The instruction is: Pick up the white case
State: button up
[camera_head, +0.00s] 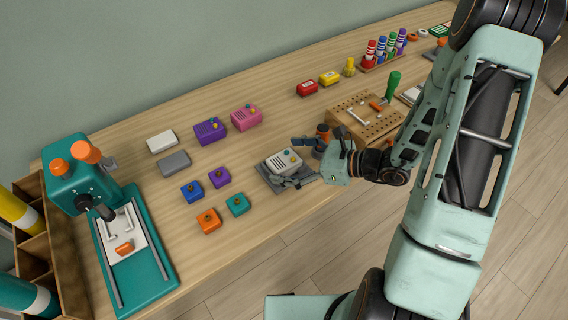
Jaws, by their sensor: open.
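A white case (283,161) with slots and small coloured knobs on top sits on a grey plate (262,171) near the table's front edge. My gripper (291,162) reaches in from the right and is open. One finger is on the far side of this case and the other on its near side. I cannot tell whether the fingers touch it. A second white case (162,141), plain and without knobs, lies at the back left beside a grey one, well away from my gripper.
Purple (210,130) and pink (246,117) cases stand behind. Several small coloured blocks lie to the left. A teal press (142,265) stands at far left.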

jog(key=shift+w+a+f, duration=0.25)
jog(key=shift+a, duration=0.3)
jog(key=c, duration=1.3)
jog(key=shift+o, duration=0.2)
jog(key=shift+r, duration=0.1)
